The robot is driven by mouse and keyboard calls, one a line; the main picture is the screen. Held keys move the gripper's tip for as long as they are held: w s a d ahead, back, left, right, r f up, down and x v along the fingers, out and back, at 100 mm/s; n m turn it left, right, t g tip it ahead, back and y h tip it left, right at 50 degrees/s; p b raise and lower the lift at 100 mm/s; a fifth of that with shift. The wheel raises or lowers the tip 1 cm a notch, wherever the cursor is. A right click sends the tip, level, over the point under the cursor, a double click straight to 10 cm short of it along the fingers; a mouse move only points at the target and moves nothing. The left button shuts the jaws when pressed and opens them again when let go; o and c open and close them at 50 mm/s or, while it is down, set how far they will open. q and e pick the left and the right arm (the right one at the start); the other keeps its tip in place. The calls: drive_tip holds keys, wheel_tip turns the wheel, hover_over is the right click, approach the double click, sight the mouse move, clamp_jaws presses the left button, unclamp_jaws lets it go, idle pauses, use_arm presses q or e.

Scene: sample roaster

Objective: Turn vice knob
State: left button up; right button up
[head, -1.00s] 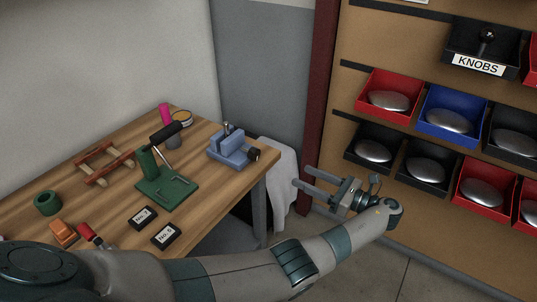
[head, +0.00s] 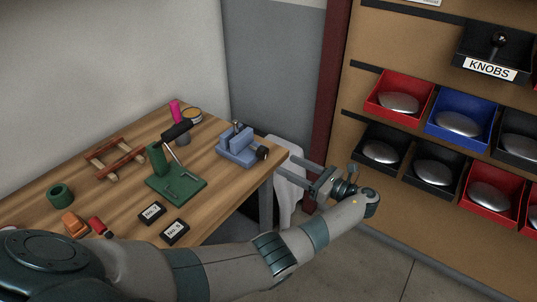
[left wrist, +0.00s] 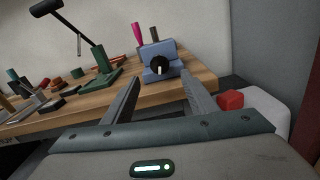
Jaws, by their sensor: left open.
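A blue vice (head: 237,146) sits at the right end of the wooden workbench. Its dark round knob (head: 262,153) faces right, towards my left gripper. In the left wrist view the knob (left wrist: 160,66) is black with a pale mark, on the front of the vice (left wrist: 157,53). My left gripper (head: 292,158) is open and empty, just off the bench's right end, with its fingers pointing at the knob. In the left wrist view the knob lies ahead, between and beyond the fingertips (left wrist: 161,88). The fingers appear apart from it. My right gripper is not seen.
The workbench (head: 215,180) also holds a green stand (head: 177,186), a wooden frame (head: 114,157) and two labelled black blocks. Bins with a KNOBS label (head: 492,69) line the right wall.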

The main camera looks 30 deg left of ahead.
sight(266, 154)
use_arm(q)
drive_tip(key=a, duration=0.8)
drive_tip(key=shift+w+a+p, duration=0.1)
drive_tip(key=shift+w+p, duration=0.2)
drive_tip(key=shift+p, duration=0.05)
drive_tip(key=shift+a, duration=0.55)
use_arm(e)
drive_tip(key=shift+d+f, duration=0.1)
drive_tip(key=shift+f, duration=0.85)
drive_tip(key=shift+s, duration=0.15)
use_arm(q)
drive_tip(key=c, duration=1)
drive_tip(key=shift+c, duration=0.4)
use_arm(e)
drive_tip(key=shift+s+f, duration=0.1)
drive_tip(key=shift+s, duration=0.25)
